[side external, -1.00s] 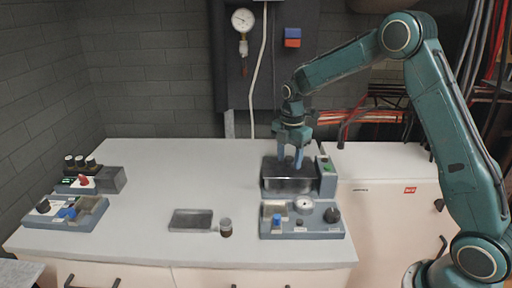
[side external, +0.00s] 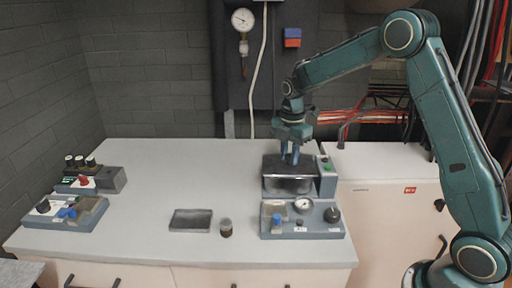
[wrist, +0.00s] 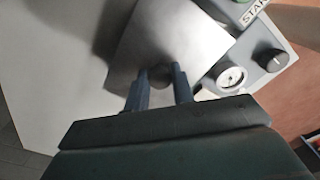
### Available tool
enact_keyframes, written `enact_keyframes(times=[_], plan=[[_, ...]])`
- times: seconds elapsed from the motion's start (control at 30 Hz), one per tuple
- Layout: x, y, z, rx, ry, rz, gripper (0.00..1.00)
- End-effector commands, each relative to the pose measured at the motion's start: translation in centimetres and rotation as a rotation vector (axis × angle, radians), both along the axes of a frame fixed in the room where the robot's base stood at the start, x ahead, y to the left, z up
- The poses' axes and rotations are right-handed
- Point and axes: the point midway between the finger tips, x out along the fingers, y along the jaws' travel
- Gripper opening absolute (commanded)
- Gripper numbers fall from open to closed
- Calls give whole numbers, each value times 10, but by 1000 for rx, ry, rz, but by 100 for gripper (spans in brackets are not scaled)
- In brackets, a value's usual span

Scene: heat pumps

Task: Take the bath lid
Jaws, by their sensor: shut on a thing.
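The metal bath (side external: 290,186) stands at the right end of the white worktop, joined to a grey-blue housing. The flat bath lid (side external: 272,166) is on top of it. Any gap between lid and bath is too small to tell. My gripper (side external: 290,156) is over the lid, pointing down, with its blue fingers shut on the lid's knob. In the wrist view the lid (wrist: 175,35) is a grey metal plate, and its dark round knob (wrist: 160,73) sits between the fingertips (wrist: 160,76).
A control panel (side external: 290,231) with a gauge and knobs stands in front of the bath. A shallow tray (side external: 190,221) and a small jar (side external: 226,228) are on the middle of the worktop. Other devices (side external: 66,213) stand at the far left. The back middle is clear.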

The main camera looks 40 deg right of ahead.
Motion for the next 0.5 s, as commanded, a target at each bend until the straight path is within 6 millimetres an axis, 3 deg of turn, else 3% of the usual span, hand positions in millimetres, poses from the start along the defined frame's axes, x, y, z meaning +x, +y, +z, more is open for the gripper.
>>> enact_keyframes(times=[0.27,0.5], plan=[[1,0,37,-1,-5,0,0],[1,0,87,-1,-7,0,0]])
